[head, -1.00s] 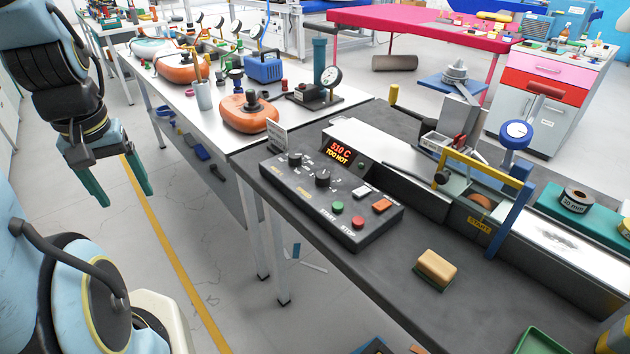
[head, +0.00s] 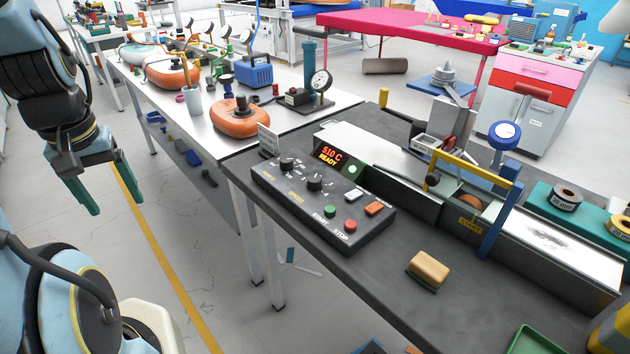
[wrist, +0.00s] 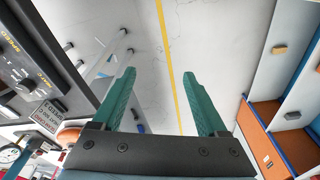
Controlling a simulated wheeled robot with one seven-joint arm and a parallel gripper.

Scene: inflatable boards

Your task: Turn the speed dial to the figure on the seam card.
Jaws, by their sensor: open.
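The speed dial (head: 315,182) is a black knob above the SPEED label on the dark control box (head: 345,235). A second black knob (head: 287,164) stands behind it to the left. The dial's exact setting is unclear. My gripper (head: 116,206) is open and empty, with green fingers, over the floor left of the bench and well away from the dial. It points downward.
The display (head: 330,154) reads 510 C READY, with a green lamp (head: 352,169) lit beside it. START (head: 330,210) and STOP (head: 350,225) buttons sit in front of the dial. A sponge-like block (head: 429,267) lies on the bench (head: 330,277).

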